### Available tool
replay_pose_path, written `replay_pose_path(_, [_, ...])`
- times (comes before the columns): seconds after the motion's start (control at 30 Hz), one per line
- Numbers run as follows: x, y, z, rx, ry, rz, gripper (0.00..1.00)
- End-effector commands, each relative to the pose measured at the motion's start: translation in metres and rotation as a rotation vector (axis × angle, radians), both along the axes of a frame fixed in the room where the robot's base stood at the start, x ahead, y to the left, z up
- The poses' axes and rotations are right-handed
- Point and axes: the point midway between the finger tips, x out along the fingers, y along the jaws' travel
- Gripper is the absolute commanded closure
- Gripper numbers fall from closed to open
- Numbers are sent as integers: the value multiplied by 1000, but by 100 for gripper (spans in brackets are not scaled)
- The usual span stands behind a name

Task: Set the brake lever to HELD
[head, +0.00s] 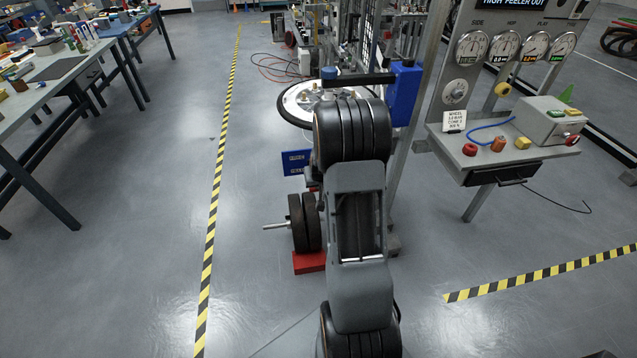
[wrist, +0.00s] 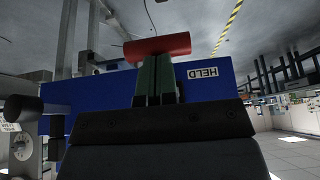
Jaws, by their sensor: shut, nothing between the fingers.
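A red cylindrical handle (wrist: 157,46), which looks like the brake lever's grip, lies crosswise just beyond my fingertips in the wrist view. I cannot tell whether the fingers touch it. My gripper (wrist: 157,62) is shut and empty, its two greenish fingers side by side. Behind them is a blue panel (wrist: 95,93) with a white HELD label (wrist: 203,73), upside down in this view. The lever's shaft and pivot are hidden. In the head view, a blue sign with white text (head: 296,162) shows left of my arm, and my gripper is hidden behind the arm.
A stand with gauges and a shelf of coloured knobs (head: 500,150) is at the right. A dark wheel on a red block (head: 309,263) is on the floor. A round-topped fixture (head: 300,100) stands beyond my arm. Floor left of it is clear up to the workbench (head: 60,70).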

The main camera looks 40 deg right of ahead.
Motion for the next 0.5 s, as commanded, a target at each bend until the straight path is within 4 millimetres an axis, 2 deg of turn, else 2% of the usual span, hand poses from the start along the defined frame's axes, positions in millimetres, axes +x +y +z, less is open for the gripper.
replay_pose_path(0.17, [0,0,-2,0,0,0,100])
replay_pose_path(0.4, [1,0,-21,-1,-2,0,100])
replay_pose_path(0.5, [2,-1,-22,0,0,0,100])
